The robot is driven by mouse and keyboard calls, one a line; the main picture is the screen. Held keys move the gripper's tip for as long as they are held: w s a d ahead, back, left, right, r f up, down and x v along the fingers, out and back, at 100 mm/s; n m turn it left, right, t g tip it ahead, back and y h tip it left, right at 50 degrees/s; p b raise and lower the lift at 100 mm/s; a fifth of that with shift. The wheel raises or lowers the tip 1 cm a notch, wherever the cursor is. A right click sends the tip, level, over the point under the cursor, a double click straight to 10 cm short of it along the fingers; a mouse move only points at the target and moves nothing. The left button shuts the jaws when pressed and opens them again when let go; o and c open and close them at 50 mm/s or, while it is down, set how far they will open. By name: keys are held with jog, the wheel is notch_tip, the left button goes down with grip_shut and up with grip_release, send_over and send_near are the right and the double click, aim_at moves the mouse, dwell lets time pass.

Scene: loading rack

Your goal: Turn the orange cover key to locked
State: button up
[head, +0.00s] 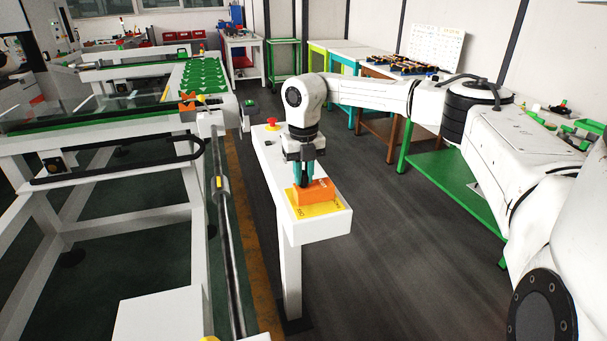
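The orange cover key (319,194) sits on a yellow plate (318,211) at the near end of a narrow white stand. My gripper (304,180) points straight down over it, its teal fingers at the left part of the orange block. The fingertips look to be at or just behind the block, whose body hides part of them. I cannot tell whether the fingers are closed on the block or only beside it. Printed markings on the yellow plate are too small to read.
A red button (271,126) stands at the far end of the white stand (325,232). A white-framed rack with rails (100,140) fills the left side. Tables, including a green one (450,180), stand behind my arm. Dark floor right of the stand is clear.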

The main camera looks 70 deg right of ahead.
jog(key=o, duration=0.3)
notch_tip(320, 180, up, 11)
jog(key=shift+f+b, duration=0.1)
jog(key=shift+b, duration=0.75)
